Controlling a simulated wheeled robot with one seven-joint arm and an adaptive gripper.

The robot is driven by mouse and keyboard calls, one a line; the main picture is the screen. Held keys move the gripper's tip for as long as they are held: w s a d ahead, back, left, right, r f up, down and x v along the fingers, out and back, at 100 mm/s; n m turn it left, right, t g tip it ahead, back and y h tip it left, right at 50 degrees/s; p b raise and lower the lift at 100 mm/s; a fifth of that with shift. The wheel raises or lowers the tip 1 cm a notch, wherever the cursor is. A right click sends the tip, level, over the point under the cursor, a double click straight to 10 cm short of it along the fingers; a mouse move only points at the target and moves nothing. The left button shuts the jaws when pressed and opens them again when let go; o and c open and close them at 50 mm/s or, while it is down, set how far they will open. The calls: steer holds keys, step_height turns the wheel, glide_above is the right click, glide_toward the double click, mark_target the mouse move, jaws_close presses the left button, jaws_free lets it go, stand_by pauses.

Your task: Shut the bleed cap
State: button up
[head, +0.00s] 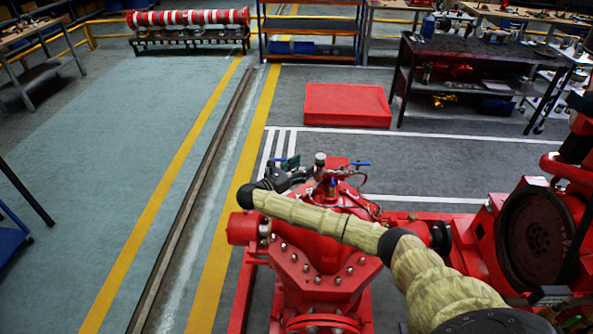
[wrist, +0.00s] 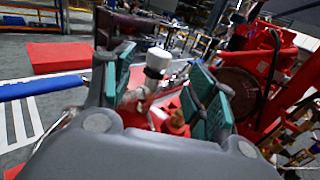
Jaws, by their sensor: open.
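The red pump (head: 312,265) stands low in the middle of the head view, with small fittings on its top. A pale-capped fitting (head: 320,159) stands upright there; it is probably the bleed cap, though I cannot be sure. My gripper (head: 297,170) is open, just left of the fittings, and holds nothing. In the wrist view my gripper (wrist: 163,88) has its pads apart; contact with the cap cannot be told.
A blue lever (head: 361,163) lies right of the pale cap. A blue bar (wrist: 45,88) shows at the left of the wrist view. My arm crosses over the pump.

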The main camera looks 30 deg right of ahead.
steer(key=shift+v, duration=1.1)
